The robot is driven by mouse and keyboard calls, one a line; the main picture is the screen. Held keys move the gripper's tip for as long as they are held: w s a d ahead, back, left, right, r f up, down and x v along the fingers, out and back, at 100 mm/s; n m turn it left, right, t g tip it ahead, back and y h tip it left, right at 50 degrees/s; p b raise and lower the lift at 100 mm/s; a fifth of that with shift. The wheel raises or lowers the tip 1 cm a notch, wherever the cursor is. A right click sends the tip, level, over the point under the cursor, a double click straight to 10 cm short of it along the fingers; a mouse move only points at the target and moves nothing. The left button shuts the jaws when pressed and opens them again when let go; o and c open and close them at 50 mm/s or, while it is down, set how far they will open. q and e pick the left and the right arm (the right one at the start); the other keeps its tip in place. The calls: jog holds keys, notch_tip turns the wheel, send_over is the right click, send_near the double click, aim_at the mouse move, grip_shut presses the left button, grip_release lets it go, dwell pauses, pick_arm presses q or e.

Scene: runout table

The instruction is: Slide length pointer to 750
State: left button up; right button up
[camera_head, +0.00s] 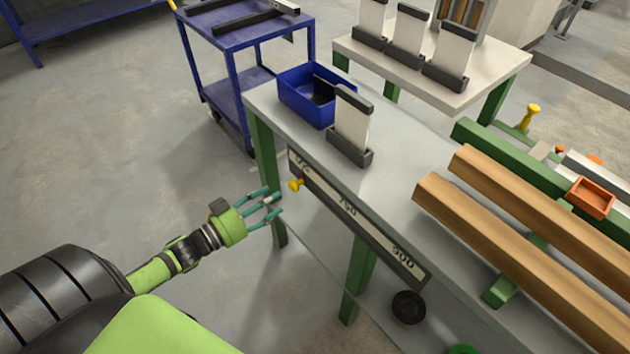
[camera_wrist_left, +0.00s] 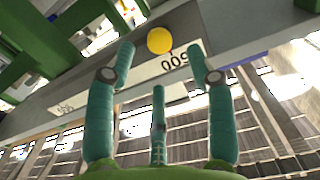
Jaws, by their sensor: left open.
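The length pointer has a yellow knob (camera_head: 295,185) and sits near the left end of the pale length scale (camera_head: 384,240) on the table's front edge. The middle label reads 750, and the pointer stands left of it. My left gripper (camera_head: 272,203) is open and empty, just left of the knob, its teal fingers directed towards the table edge. In the left wrist view, the yellow knob (camera_wrist_left: 159,40) shows beyond and between the spread fingertips (camera_wrist_left: 160,62), apart from them. A small red tip shows beside it. The scale (camera_wrist_left: 170,66) appears inverted there. My right gripper is not in view.
A blue bin (camera_head: 303,100) and an upright white plate in a dark holder (camera_head: 350,150) stand on the runout table (camera_head: 400,160). Long wooden beams (camera_head: 500,250) lie at the right. A blue cart (camera_head: 240,70) stands behind. The floor left of the table is clear.

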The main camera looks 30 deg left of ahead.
aim_at(291, 187)
pick_arm(q)
jog(key=shift+w+d+r, duration=0.2)
jog(key=shift+w+d, duration=0.05)
jog(key=shift+w, duration=0.1)
jog(key=x, duration=0.4)
jog(key=shift+w, duration=0.15)
jog(key=shift+w+d, duration=0.2)
jog(key=shift+w, duration=0.15)
jog(key=shift+w+d, duration=0.1)
jog(key=shift+w, duration=0.1)
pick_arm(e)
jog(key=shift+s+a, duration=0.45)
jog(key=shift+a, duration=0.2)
pick_arm(q)
grip_shut()
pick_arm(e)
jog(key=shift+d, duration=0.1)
